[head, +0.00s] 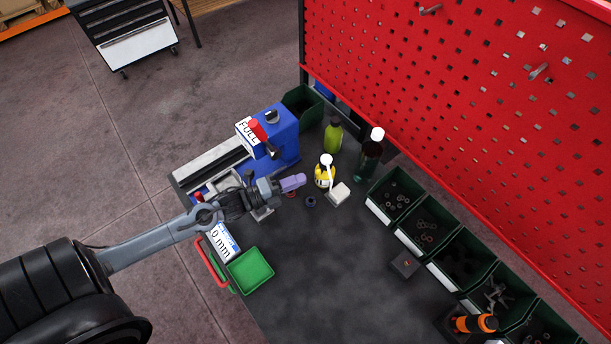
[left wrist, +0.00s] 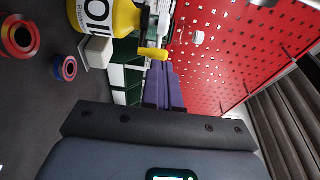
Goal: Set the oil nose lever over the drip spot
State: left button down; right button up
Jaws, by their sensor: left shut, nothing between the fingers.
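The yellow oil bottle (head: 325,172) stands upright on the dark table, just right of my left gripper. It looms large, cut off by the top edge, in the left wrist view (left wrist: 105,18). A yellow lever-like piece (left wrist: 153,54) sticks out from its top there, close to my fingertips. My left gripper (head: 302,180) has purple fingers, shut and empty, pointing at the bottle; its fingers also show in the left wrist view (left wrist: 160,68). A red-ringed disc (left wrist: 19,37) lies on the table; I cannot tell if it is the drip spot. My right gripper is out of view.
A small blue-rimmed disc (left wrist: 66,68) and a white block (head: 340,194) lie near the bottle. A green bottle (head: 333,135) and a dark bottle (head: 369,155) stand behind. A blue machine (head: 284,135) stands left. The front middle of the table is clear.

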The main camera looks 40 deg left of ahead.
pick_arm(q)
jog(key=shift+x, duration=1.5)
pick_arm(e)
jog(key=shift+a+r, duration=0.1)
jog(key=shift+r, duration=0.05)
pick_arm(q)
jog(key=shift+s, duration=0.1)
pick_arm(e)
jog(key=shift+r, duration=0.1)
